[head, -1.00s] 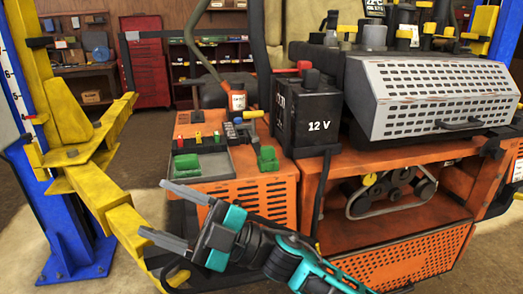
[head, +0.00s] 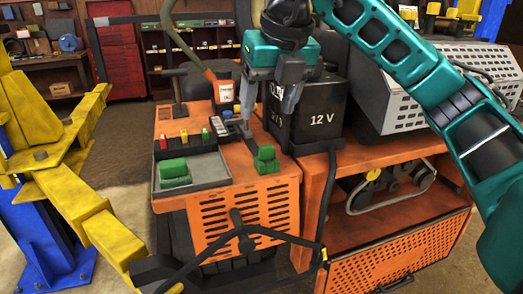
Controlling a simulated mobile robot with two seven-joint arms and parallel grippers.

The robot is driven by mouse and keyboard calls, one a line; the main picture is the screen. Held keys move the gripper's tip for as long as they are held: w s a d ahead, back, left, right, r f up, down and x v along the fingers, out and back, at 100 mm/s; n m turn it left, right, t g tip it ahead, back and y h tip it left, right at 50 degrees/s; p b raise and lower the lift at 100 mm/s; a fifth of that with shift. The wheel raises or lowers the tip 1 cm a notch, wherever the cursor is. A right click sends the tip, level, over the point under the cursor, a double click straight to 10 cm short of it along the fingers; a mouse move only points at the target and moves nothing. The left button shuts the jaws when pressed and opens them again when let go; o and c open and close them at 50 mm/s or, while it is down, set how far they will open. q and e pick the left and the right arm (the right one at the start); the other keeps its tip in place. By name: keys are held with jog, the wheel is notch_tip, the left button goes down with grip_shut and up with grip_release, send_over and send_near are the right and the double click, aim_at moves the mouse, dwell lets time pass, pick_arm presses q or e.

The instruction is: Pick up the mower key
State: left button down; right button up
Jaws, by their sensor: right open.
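The orange mower console (head: 245,205) stands in the middle, with a panel of small controls on top, including a blue knob (head: 227,114). I cannot clearly make out the mower key; the spot beside the blue knob is partly covered by my gripper. My right gripper (head: 266,116) comes down from above, fingers pointing down over the console top beside the battery. It is open, one finger near the blue knob, the other in front of the battery. I see nothing held between the fingers. My left gripper is not in view.
A black 12 V battery (head: 312,118) stands close to the right of the gripper. A grey tray (head: 212,172) with a green block (head: 174,170) is to the left; another green piece (head: 266,158) is in front. A yellow lift arm (head: 85,205) stands at left.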

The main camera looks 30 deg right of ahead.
jog(key=d, duration=0.1)
jog(key=b, duration=0.2)
send_near(267, 146)
notch_tip(267, 146, down, 3)
jog(key=shift+h, duration=0.3)
jog(key=shift+w+x, duration=0.2)
jog(key=shift+x, duration=1.35)
jog(key=shift+w+x, duration=0.2)
jog(key=shift+x, duration=1.4)
jog(key=shift+a+r, duration=0.1)
jog(key=shift+r, duration=0.05)
jog(key=shift+c, duration=0.4)
jog(key=c, duration=1)
